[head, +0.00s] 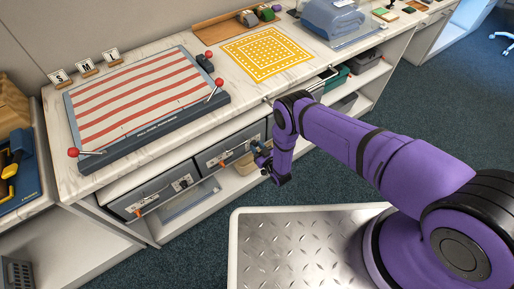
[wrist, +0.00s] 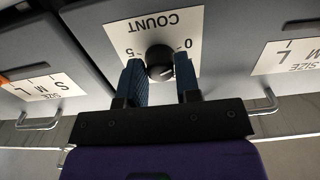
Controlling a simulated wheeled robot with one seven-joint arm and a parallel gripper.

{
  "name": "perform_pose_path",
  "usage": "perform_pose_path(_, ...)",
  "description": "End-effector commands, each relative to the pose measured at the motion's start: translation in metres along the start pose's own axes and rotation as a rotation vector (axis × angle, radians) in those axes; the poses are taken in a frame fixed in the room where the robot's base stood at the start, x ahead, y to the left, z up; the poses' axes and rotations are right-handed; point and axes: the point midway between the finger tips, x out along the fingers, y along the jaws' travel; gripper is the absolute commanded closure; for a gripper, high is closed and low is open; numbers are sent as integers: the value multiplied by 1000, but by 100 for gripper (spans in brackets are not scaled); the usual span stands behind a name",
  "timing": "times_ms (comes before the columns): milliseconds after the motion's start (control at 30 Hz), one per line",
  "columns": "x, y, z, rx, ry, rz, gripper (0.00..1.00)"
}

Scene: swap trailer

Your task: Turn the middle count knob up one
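In the wrist view a black round knob (wrist: 160,62) sits on a grey drawer front under a white COUNT label (wrist: 155,25), which appears upside down with 5 at left and 0 at right. A small light mark shows on the knob's lower right. My gripper (wrist: 160,80) has its two blue fingers apart, one on each side of the knob; whether they touch it I cannot tell. In the head view my gripper (head: 261,152) is low at the drawer fronts below the counter, and the arm hides the knob.
White SIZE labels stand at the left (wrist: 48,90) and right (wrist: 288,55) of the wrist view. Metal handles (wrist: 40,122) lie along the lower edges. The counter (head: 150,55) carries a red-striped board (head: 140,95) with red-knobbed levers and a yellow mat (head: 266,54).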

Motion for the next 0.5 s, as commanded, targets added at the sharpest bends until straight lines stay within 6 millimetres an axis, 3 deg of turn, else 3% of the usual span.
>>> perform_pose_path(267, 0, 1, 0, 35, 0, 1, 93)
perform_pose_path(500, 0, 1, 0, 170, -1, 3, 93)
